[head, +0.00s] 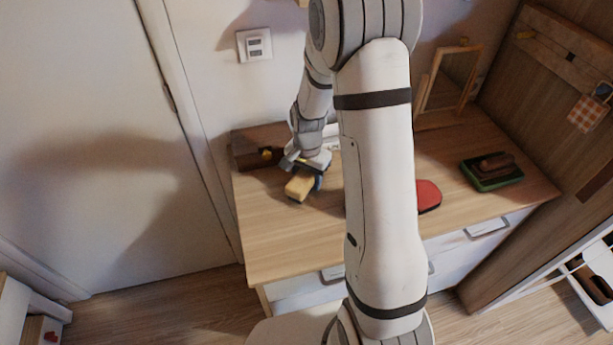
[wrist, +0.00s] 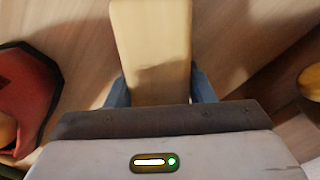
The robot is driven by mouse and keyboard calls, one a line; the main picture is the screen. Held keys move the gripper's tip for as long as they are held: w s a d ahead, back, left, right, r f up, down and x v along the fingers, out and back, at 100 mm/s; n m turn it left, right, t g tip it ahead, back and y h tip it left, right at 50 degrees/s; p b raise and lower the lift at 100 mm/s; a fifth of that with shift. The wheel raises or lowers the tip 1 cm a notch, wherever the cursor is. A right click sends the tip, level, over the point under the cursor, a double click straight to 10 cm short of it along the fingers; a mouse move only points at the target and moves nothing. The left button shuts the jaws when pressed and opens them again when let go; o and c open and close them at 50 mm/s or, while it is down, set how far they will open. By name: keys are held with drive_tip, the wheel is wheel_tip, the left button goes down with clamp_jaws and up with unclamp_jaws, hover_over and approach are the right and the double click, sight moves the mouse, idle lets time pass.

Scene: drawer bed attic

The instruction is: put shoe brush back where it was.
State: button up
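A pale wooden block-shaped piece (head: 299,188), which looks like the shoe brush, is at my gripper over the left part of the dresser top. In the wrist view the piece (wrist: 152,45) lies between the two blue fingers of my gripper (wrist: 160,88), which press close on its sides. Its underside is hidden, so I cannot see bristles. It is at or just above the wood; I cannot tell which. A dark brown brush-like thing (head: 495,162) lies in a green tray (head: 489,184) at the right.
A red tray (head: 430,197) lies mid-dresser, partly behind my arm; it also shows in the wrist view (wrist: 28,85). A dark brown box (head: 243,158) with a yellow thing (head: 267,153) stands back left. A wooden frame (head: 447,80) stands behind. The front left top (head: 285,235) is clear.

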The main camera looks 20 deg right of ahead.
drive_tip(key=o, duration=0.4)
drive_tip(key=shift+r, duration=0.15)
wheel_tip(320, 180, up, 11)
drive_tip(key=shift+w+b, duration=0.1)
drive_tip(key=shift+b, duration=0.2)
drive_tip(key=s+r+n+t, duration=0.1)
drive_tip(key=s+r+n, duration=0.2)
drive_tip(key=s, duration=0.3)
drive_tip(key=s+r+n+t, duration=0.1)
drive_tip(key=s+r+n, duration=0.2)
drive_tip(key=s, duration=0.4)
drive_tip(key=s+a+r+n+t, duration=0.1)
drive_tip(key=s+r+n, duration=0.2)
drive_tip(key=s+r, duration=0.2)
drive_tip(key=shift+s, duration=1)
drive_tip(key=shift+c, duration=0.3)
